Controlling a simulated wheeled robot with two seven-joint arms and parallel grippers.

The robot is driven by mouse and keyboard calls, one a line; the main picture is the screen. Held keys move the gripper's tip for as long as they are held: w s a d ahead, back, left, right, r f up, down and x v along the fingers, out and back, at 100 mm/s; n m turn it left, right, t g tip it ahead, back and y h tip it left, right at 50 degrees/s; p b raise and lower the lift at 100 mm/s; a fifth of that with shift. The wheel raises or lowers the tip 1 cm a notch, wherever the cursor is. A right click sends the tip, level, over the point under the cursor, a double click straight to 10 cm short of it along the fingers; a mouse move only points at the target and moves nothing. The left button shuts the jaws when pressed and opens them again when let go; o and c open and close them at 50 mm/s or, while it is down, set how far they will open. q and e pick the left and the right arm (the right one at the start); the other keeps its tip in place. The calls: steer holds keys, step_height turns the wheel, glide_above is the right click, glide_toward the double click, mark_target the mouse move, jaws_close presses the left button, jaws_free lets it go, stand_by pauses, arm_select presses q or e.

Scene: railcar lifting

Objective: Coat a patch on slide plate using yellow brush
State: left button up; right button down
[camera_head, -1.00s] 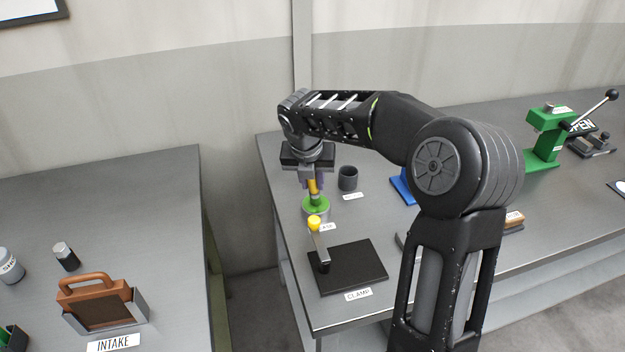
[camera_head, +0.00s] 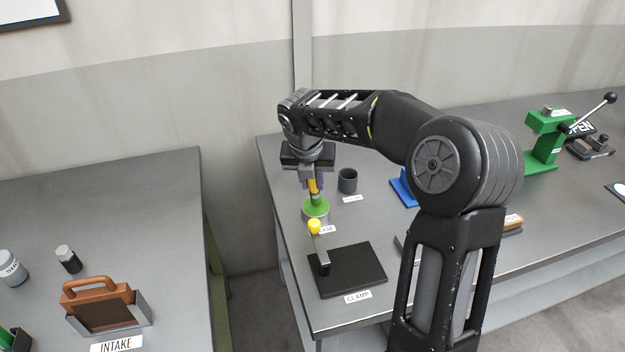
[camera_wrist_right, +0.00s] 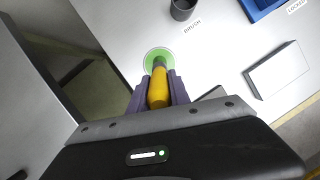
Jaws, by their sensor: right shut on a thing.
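My right gripper (camera_head: 314,181) is shut on the yellow brush (camera_head: 313,187), which points down. The brush also shows between the fingers in the right wrist view (camera_wrist_right: 158,88). Its lower end is at a round tin with green contents (camera_head: 316,208) on the right bench; how deep the tip sits is hard to tell. The green also shows in the right wrist view (camera_wrist_right: 157,56). A brown plate with a handle (camera_head: 101,300) stands in a grey holder labelled INTAKE on the left bench; I cannot tell if it is the slide plate. My left gripper is not in view.
A black clamp base (camera_head: 352,272) with a yellow-knobbed lever (camera_head: 315,228) stands in front of the tin. A dark cup (camera_head: 347,181) labelled BRUSH is behind it. A green press (camera_head: 547,140) stands far right. A gap separates the two benches.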

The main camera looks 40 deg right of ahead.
step_height(320, 180, up, 4)
steer(key=p, duration=0.2)
steer(key=shift+f+p, duration=0.15)
steer(key=shift+p, duration=0.25)
steer(key=shift+r+p, duration=0.6)
steer(key=shift+r, duration=0.45)
